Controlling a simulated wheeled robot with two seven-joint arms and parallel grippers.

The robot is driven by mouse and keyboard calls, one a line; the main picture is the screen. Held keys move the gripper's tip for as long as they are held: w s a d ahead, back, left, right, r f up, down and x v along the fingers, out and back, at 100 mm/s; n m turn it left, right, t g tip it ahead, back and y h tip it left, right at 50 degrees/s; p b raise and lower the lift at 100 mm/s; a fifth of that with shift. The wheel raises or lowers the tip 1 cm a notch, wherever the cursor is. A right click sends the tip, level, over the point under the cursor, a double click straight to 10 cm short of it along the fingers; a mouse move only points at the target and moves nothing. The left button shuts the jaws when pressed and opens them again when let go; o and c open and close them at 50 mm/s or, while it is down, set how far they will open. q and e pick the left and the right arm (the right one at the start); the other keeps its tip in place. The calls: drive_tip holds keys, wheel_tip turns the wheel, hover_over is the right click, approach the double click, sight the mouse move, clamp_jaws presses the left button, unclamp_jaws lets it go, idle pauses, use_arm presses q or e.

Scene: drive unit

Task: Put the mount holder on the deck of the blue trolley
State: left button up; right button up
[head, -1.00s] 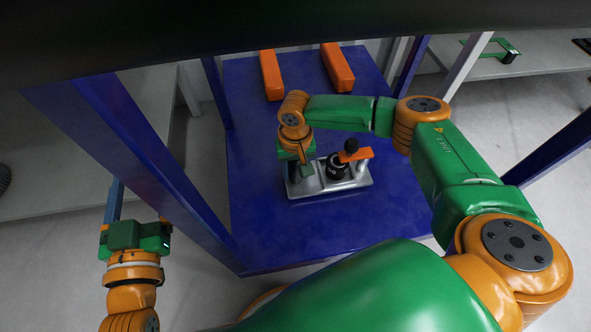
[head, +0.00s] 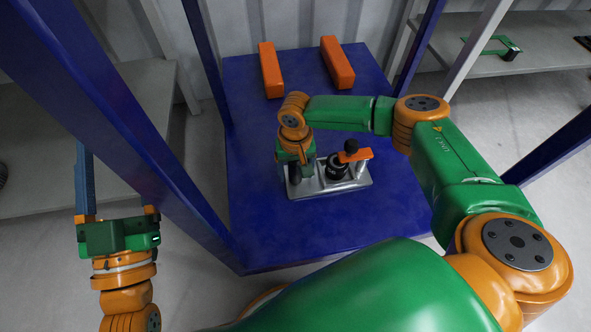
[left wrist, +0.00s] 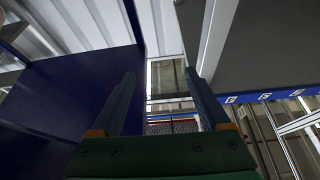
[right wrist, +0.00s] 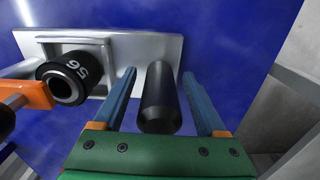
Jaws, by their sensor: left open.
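The mount holder (head: 330,188) is a silver plate with a black cylinder, a dark knob and an orange arm. It lies flat on the blue deck (head: 330,240) of the trolley. In the right wrist view its plate (right wrist: 128,58) carries a black cylinder marked 56 and a dark post (right wrist: 160,98). My right gripper (right wrist: 163,80) is open, with a finger on each side of the post and gaps between. In the head view it is at the plate's left end (head: 296,172). My left gripper (left wrist: 160,75) is open and empty, left of the trolley.
Two orange blocks (head: 270,70) (head: 337,62) lie at the back of the deck. Blue trolley posts (head: 110,120) rise at its corners. Grey shelves stand at left (head: 140,105) and upper right (head: 450,60). The front of the deck is bare.

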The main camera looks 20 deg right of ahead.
sight(296, 163)
drive_tip(key=shift+r, duration=0.15)
wheel_tip(296, 163, up, 2)
drive_tip(key=shift+r+p, duration=0.1)
drive_tip(key=shift+p, duration=0.7)
use_arm(q)
wheel_tip(296, 163, down, 14)
drive_tip(key=a+f+n+g+y+p, duration=0.1)
drive_tip(key=a+g+y, duration=0.15)
drive_tip(key=g, duration=0.65)
use_arm(e)
drive_tip(key=shift+r, duration=0.8)
drive_tip(key=shift+r+p, duration=0.5)
drive_tip(key=shift+r, duration=0.3)
wheel_tip(296, 163, up, 3)
drive_tip(key=shift+f+p, duration=0.1)
drive_tip(key=shift+p, duration=0.8)
wheel_tip(296, 163, up, 3)
drive_tip(key=shift+r+p, duration=0.1)
drive_tip(key=shift+p, duration=0.7)
drive_tip(key=shift+r, duration=0.25)
use_arm(q)
drive_tip(key=s+a+f+g+y, duration=0.3)
drive_tip(key=s+f+g, duration=0.7)
drive_tip(key=s+f, duration=0.3)
wheel_tip(296, 163, down, 2)
drive_tip(key=shift+a+f+n, duration=0.25)
drive_tip(key=shift+a+n, duration=0.05)
drive_tip(key=shift+a, duration=0.05)
